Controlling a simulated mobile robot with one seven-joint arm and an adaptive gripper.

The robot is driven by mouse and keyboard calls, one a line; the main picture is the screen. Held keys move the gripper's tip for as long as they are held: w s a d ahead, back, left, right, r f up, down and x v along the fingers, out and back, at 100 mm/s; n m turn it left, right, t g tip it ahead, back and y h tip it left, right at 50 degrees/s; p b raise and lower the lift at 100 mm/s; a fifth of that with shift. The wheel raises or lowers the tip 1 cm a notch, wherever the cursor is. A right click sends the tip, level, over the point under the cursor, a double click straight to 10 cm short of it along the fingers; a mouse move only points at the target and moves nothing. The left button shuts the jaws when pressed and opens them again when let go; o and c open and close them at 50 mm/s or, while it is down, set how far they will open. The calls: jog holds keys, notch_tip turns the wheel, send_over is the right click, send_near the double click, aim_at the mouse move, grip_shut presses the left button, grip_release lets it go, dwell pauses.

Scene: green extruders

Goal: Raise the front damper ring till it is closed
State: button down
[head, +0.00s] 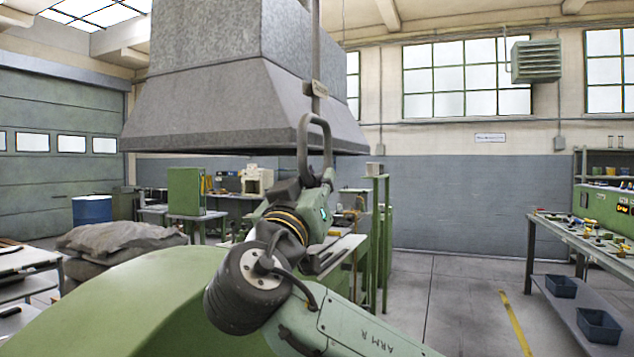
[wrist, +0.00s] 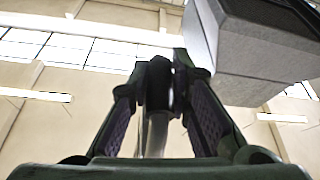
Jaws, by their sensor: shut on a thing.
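The front damper ring (head: 303,145) is a tall grey metal loop. It hangs from a rod (head: 316,45) at the front of the big grey extraction hood, with a small tag at the hood's edge. My gripper (head: 318,180) is shut on the lower end of the ring, just below the hood's rim. In the wrist view, looking up, the two fingers close in on a dark piece with a paler grey bar (wrist: 154,135) below it, between the finger pads. The fingers hide part of the ring's bottom.
The hood (head: 230,110) overhangs my arm closely; its grey side also shows in the wrist view (wrist: 245,60). A workbench with tools (head: 590,232) stands at the right. Grey sacks (head: 120,240) and a blue drum (head: 92,209) are at the left. Floor right of centre is clear.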

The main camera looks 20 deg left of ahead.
aim_at(315, 103)
dwell(0.3)
notch_tip(315, 103, up, 13)
jog(key=p, duration=0.2)
jog(key=shift+f+p, duration=0.1)
jog(key=shift+p, duration=0.2)
jog(key=c, duration=1.5)
grip_release()
jog(key=shift+f, duration=0.15)
jog(key=shift+o, duration=0.2)
jog(key=shift+s, duration=0.1)
jog(key=v, duration=1.1)
jog(key=shift+s+f, duration=0.2)
jog(key=shift+s, duration=0.15)
